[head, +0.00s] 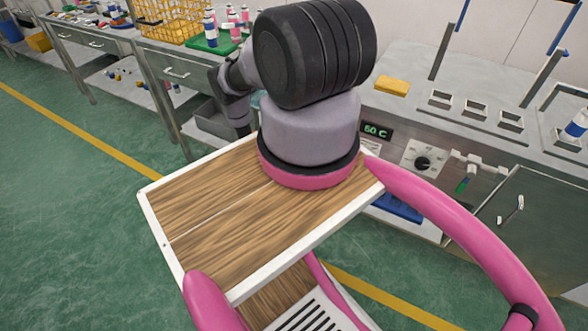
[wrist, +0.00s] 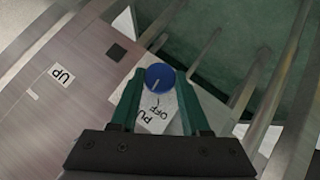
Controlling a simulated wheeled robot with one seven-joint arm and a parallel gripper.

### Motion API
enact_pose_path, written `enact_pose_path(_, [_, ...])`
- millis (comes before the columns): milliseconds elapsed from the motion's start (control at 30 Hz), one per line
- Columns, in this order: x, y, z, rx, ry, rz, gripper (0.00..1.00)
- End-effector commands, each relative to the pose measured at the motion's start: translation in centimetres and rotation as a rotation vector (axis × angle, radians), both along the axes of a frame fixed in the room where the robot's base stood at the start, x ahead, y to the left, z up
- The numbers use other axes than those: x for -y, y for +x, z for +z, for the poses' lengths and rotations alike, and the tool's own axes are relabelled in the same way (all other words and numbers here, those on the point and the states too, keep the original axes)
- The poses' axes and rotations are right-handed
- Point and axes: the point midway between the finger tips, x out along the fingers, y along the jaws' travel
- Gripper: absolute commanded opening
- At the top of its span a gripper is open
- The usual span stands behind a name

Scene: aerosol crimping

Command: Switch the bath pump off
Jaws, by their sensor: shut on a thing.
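In the wrist view, a round blue knob (wrist: 159,77) with a short pale pointer line sits between the green fingertips of my gripper (wrist: 160,74). The fingers are shut on its sides. A white plate (wrist: 156,116) beside the knob shows "OFF" and the letters "PU"; the fingers and gripper body hide the rest. The pointer line slants toward the lower left in the picture; I cannot tell exactly which mark it meets. In the head view my arm hides the gripper and the knob.
In the head view, the bath bench front carries a green "60 C" display (head: 376,132), a black dial (head: 422,163) and a green-handled valve (head: 463,184). A yellow block (head: 392,86) lies on top. The wrist view shows an "UP" label (wrist: 61,76) and metal bars (wrist: 277,82) nearby.

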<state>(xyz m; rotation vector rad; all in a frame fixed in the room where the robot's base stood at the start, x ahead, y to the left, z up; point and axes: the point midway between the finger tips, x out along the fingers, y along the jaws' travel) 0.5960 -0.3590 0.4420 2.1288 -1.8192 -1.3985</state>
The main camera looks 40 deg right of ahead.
Motion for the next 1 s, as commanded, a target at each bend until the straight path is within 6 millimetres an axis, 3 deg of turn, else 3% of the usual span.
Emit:
enact_pose_path(567, [-0.11, 0.05, -0.06, -0.034, -0.013, 0.002, 0.00])
enact_pose_path(600, [-0.11, 0.05, -0.06, -0.034, -0.013, 0.002, 0.61])
enact_pose_path(633, [-0.09, 0.06, -0.06, -0.034, -0.013, 0.002, 0.73])
enact_pose_path(1000, [-0.25, 0.13, 0.12, -0.033, -0.014, 0.002, 0.76])
